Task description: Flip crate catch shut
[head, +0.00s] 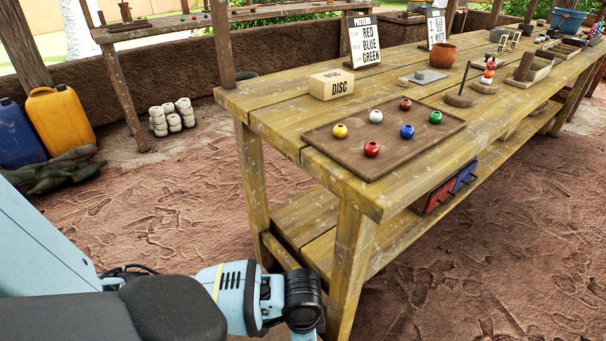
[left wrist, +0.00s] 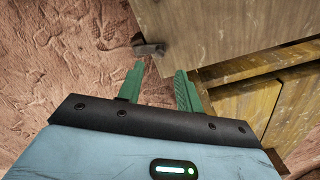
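In the left wrist view, my left gripper (left wrist: 160,72) has two green fingers standing apart, with nothing between them. Just beyond its fingertips is a small dark catch-like piece (left wrist: 149,48) at the lower left corner of a pale wooden panel (left wrist: 215,30), which may be the crate. Whether the catch is open or shut, I cannot tell. In the head view, my left arm reaches down beside the near end of the workbench; its gripper is out of sight there. No crate with a catch can be made out in the head view. My right gripper is not seen.
The workbench (head: 285,121) carries a brown tray (head: 400,151) of coloured balls, a DISC box (head: 338,85) and a clay pot (head: 443,55). Its front leg (head: 350,265) stands close to my left wrist. Yellow boards (left wrist: 245,108) lie right of the fingers. Bare ground lies left.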

